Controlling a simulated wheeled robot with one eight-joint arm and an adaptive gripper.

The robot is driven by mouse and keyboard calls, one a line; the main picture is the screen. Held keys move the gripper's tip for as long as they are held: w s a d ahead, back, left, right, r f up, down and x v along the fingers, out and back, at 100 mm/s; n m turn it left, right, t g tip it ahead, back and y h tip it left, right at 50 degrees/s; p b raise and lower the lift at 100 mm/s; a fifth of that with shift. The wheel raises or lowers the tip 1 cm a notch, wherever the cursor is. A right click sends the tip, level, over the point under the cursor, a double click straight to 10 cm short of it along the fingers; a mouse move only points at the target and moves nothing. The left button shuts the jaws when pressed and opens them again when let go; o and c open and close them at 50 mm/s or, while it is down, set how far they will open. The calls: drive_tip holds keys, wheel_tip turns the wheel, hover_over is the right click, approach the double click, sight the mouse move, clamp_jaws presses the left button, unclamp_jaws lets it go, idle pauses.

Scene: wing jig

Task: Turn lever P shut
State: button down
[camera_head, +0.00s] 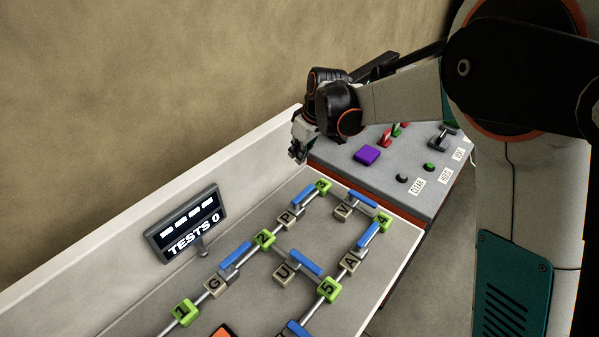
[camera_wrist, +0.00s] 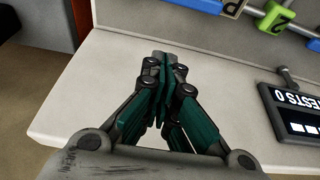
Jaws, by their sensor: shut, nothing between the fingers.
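Lever P has a beige block marked P (camera_head: 286,217) on the pipe between green block 2 (camera_head: 264,239) and the green block (camera_head: 322,187) at the far corner. Its blue handle (camera_head: 305,195) lies roughly along that pipe. In the wrist view, part of the P block (camera_wrist: 232,8) and the blue handle (camera_wrist: 206,4) show at the top edge, partly cut off. My gripper (camera_head: 298,155) is shut and empty, above the far end of the white-walled tray, apart from lever P. Its closed fingers also show in the wrist view (camera_wrist: 160,70).
Other blue-handled levers, G (camera_head: 216,286), U (camera_head: 284,273), A (camera_head: 349,262) and V (camera_head: 343,210), stand nearby. A display reading TESTS 0 (camera_head: 187,224) stands at the left wall. A grey console (camera_head: 400,195) with a purple block (camera_head: 367,155) and knobs is beyond.

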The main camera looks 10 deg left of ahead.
sight(303, 197)
drive_tip(key=b+x, duration=0.1)
drive_tip(key=x, duration=0.4)
drive_tip(key=b+x, duration=0.1)
drive_tip(key=x, duration=0.4)
drive_tip(key=shift+s+d, duration=0.1)
drive_tip(key=shift+d, duration=0.1)
drive_tip(key=shift+s+d+r+b, duration=0.15)
drive_tip(key=shift+s+d, duration=0.35)
drive_tip(key=shift+d, duration=0.25)
drive_tip(key=shift+s+d+f+b, duration=0.15)
drive_tip(key=shift+s+d, duration=0.3)
drive_tip(key=shift+d, duration=0.3)
